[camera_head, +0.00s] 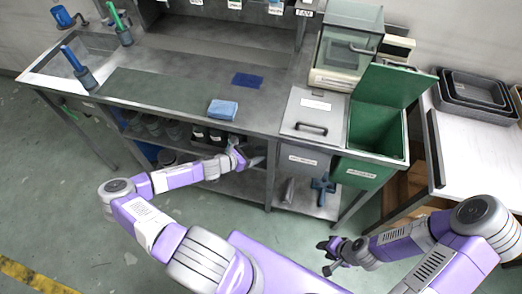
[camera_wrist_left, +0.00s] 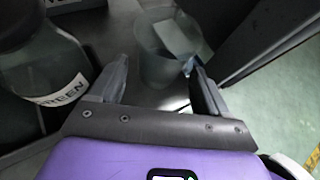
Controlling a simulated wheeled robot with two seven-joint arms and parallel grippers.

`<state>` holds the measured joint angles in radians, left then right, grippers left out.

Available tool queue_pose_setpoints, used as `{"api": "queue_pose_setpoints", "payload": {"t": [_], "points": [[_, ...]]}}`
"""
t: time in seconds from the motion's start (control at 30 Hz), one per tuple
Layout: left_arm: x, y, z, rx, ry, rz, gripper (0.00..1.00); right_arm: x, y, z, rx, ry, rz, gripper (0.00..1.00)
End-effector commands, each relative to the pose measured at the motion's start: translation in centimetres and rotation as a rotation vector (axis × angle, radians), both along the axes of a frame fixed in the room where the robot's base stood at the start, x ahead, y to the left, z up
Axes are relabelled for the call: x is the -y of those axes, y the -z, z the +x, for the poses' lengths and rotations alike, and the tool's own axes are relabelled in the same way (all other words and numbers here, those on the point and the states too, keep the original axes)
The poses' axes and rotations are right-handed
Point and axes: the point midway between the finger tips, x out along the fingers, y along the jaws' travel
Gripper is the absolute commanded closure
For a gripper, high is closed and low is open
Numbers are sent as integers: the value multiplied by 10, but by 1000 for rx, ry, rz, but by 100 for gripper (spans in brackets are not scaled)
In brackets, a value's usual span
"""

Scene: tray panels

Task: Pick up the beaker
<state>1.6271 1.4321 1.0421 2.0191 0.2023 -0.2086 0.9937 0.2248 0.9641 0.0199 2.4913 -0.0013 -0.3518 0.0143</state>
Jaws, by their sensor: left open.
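The beaker (camera_wrist_left: 160,40), a clear translucent cup, stands on the shelf in the left wrist view, just beyond and between my left fingertips. My left gripper (camera_wrist_left: 158,72) is open, with one finger on each side of the beaker's near part. I cannot tell whether either finger touches it. In the head view my left gripper (camera_head: 245,157) reaches in under the worktop at the shelf, and I cannot make out the beaker there. My right gripper (camera_head: 330,256) hangs over the floor at lower right, fingers apart and empty.
A glass bottle with a "GREEN" label (camera_wrist_left: 45,75) stands close left of my left gripper. A dark panel edge (camera_wrist_left: 262,40) is close on the right. The worktop (camera_head: 165,85) overhangs the shelf. A green bin (camera_head: 372,130) stands right of it.

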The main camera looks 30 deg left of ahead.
Motion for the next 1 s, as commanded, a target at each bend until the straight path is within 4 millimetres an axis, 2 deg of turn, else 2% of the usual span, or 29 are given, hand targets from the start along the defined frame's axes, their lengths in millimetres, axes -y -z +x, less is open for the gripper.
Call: {"api": "queue_pose_setpoints", "payload": {"t": [0.1, 0.23, 0.53, 0.8, 1.0], "points": [[8, 17, 14, 0, 3, 1, 23, 0, 14, 0, 0, 0, 0, 62], [12, 23, 27, 0, 3, 1, 23, 0, 19, 0, 0, 0, 0, 62], [14, 24, 32, 0, 2, 2, 23, 0, 19, 0, 1, 0, 0, 62], [14, 23, 31, -1, 3, 1, 61, 0, 19, 0, 1, 0, 0, 62], [14, 23, 31, 0, 3, 2, 61, 0, 19, 0, 1, 0, 0, 62]]}}
